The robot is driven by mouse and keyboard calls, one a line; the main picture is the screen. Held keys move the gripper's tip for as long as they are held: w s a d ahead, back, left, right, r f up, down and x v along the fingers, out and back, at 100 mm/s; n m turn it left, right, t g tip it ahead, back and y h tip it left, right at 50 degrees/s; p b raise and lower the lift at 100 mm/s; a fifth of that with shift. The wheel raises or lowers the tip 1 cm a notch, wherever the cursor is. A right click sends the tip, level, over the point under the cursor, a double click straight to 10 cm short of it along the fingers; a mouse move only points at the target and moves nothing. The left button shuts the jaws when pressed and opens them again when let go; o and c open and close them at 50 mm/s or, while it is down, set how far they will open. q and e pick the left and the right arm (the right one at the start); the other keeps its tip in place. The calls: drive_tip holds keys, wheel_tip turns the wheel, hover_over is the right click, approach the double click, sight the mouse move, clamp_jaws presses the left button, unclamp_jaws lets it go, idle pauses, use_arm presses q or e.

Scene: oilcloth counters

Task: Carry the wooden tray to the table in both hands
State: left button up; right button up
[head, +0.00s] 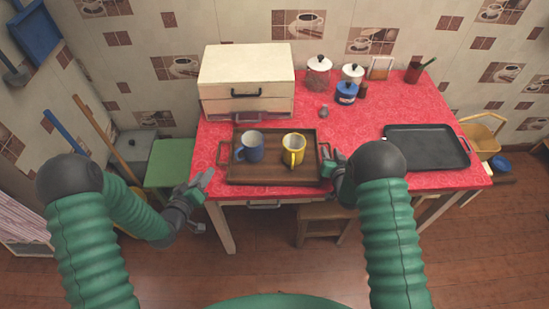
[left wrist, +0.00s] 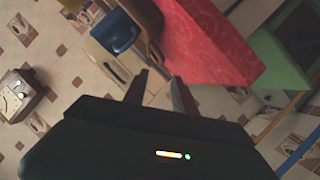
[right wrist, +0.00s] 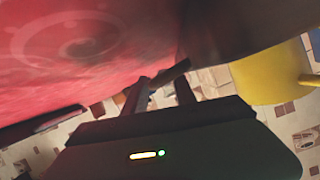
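The brown wooden tray (head: 275,180) lies on the red table, with a handle at each end. A blue mug (head: 250,147) and a yellow mug (head: 293,150) stand in it; the blue mug also shows in the left wrist view (left wrist: 117,35), the yellow one in the right wrist view (right wrist: 268,75). My left gripper (head: 204,180) is open and empty, off the table's left front corner, apart from the tray's left handle (head: 223,153). My right gripper (head: 331,163) is open at the tray's right handle (right wrist: 172,74); I cannot tell whether the bar lies between its fingers.
A cream drawer box (head: 246,80) stands behind the tray. A black tray (head: 427,147) lies at the table's right. Jars and a blue pot (head: 346,92) stand at the back. A green stand (head: 170,162) is left of the table, a wooden stool (head: 322,222) under its front.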

use_arm(q)
drive_tip(key=shift+s, duration=0.15)
use_arm(e)
drive_tip(key=shift+s, duration=0.2)
drive_tip(key=v, duration=1.1)
drive_tip(key=shift+s+r, duration=0.15)
drive_tip(key=shift+s, duration=0.1)
use_arm(q)
drive_tip(key=shift+r, duration=0.15)
